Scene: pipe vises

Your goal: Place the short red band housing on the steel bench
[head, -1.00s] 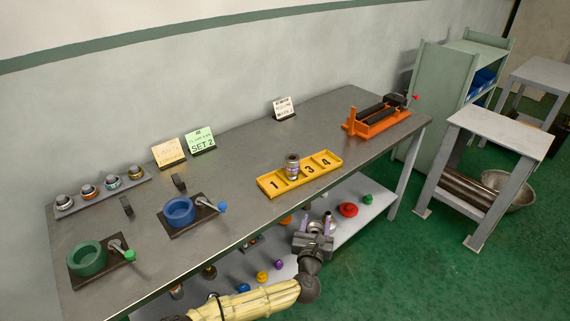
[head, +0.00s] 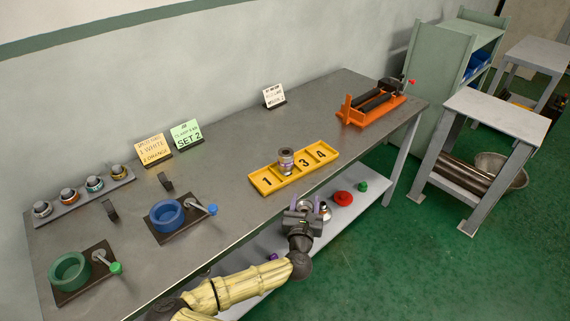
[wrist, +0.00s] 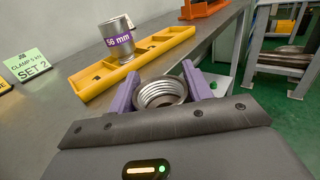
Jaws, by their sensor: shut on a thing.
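My gripper (head: 303,208) is at the bench's front edge, above the lower shelf. In the wrist view its purple fingers (wrist: 160,88) are shut on a grey metal housing (wrist: 163,94), open end up, with threads inside. No red band shows on it from here; its sides are mostly hidden. The long bench (head: 225,190) has a bare grey steel-looking top. A metal housing with a purple band (head: 286,161) stands upright in the yellow numbered tray (head: 262,187); its band reads 56 mm in the wrist view (wrist: 118,40).
On the bench stand a blue vise (head: 167,215), a green vise (head: 70,272), an orange vise (head: 370,106), a rack of fittings (head: 80,197) and cards. The lower shelf holds a red part (head: 342,198). The top is free between blue vise and tray.

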